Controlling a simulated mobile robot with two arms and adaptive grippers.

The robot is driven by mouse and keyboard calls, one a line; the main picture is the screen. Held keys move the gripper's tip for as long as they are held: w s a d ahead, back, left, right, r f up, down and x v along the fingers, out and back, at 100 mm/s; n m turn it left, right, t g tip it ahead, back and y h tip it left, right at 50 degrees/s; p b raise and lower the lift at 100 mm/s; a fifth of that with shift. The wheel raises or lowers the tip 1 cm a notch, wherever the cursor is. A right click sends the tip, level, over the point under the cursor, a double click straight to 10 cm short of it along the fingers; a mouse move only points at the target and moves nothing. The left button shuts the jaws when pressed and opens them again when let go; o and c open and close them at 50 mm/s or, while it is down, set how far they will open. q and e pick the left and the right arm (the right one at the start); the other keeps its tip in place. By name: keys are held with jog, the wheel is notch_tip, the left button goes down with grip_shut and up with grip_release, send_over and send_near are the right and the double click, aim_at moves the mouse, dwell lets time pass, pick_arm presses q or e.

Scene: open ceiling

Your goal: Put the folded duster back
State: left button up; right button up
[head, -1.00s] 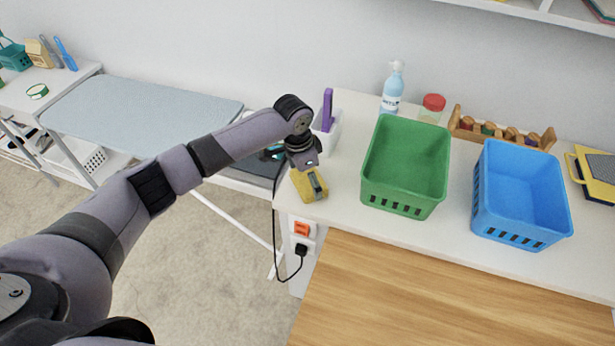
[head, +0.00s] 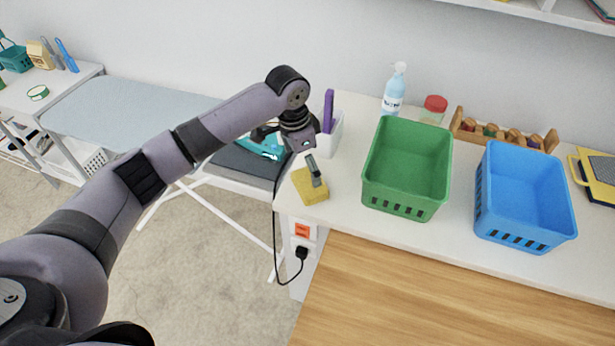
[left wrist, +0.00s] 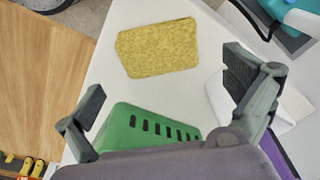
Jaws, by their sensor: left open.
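The folded duster is a yellow, flat, roughly rectangular cloth (head: 308,188) lying at the left front corner of the white worktop (head: 340,206). In the left wrist view the duster (left wrist: 157,48) lies flat and fully visible, beyond the fingertips. My left gripper (head: 314,168) is above the duster in the head view, its finger overlapping the cloth in the picture. In the left wrist view the gripper (left wrist: 166,88) has its two fingers wide apart with nothing between them. My right gripper is not in view.
A green basket (head: 366,188) stands right of the duster, with a blue basket (head: 478,205) further right. Behind the gripper are a white holder (head: 331,140) with a purple item and a spray bottle (head: 394,92). A teal iron (head: 262,147) is on the ironing board at left.

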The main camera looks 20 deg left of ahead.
aim_at(302, 183)
pick_arm(q)
jog(key=r, duration=0.5)
jog(key=shift+s+a+r+b, duration=0.2)
jog(key=shift+s+a+b, duration=0.1)
jog(key=shift+b, duration=0.05)
jog(key=shift+f, duration=0.1)
